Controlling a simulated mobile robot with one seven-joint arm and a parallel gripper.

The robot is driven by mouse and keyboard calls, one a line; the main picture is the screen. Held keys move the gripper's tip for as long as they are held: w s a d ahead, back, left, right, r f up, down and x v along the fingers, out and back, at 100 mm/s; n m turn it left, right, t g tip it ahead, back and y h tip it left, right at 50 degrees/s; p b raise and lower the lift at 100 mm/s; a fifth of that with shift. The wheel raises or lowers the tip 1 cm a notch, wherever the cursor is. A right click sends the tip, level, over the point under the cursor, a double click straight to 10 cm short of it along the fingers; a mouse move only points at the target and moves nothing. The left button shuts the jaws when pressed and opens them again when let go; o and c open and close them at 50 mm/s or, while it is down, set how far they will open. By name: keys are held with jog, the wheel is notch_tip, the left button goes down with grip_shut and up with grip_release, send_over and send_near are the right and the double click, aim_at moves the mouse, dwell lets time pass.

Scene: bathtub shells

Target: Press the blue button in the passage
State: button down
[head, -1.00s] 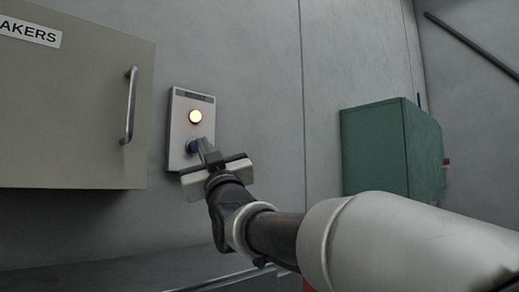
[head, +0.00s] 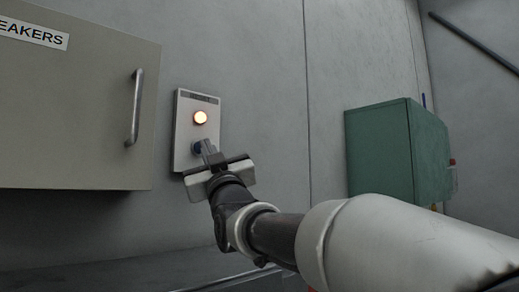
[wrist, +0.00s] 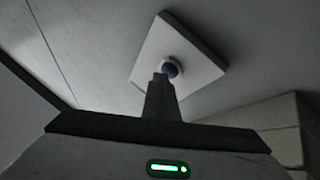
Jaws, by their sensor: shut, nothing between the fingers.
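The blue button (head: 197,148) sits low on a pale wall panel (head: 183,107), below a lit orange-white lamp (head: 200,118). My gripper (head: 207,147) is shut and empty, with its fingertips at the button and covering part of it in the head view. In the wrist view the blue button (wrist: 170,68) shows just beyond the fingertips (wrist: 160,77), on the pale panel (wrist: 190,40). The tips look very close to the button or touching it; I cannot tell which, nor whether it is pushed in.
A grey cabinet (head: 75,110) with a metal handle (head: 134,108) and a label ending in "EAKERS" is on the wall to the left. A green box (head: 380,150) is on the right. The wall between the panel and the green box is clear.

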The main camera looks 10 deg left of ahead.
dwell(0.5)
jog(key=shift+s+d+b, duration=0.45)
jog(key=shift+d+b, duration=0.1)
jog(key=shift+b, duration=0.3)
jog(key=shift+f, duration=0.1)
jog(key=s+d+b, duration=0.3)
jog(key=shift+s+d, duration=0.15)
jog(key=shift+d, duration=0.25)
dwell(0.4)
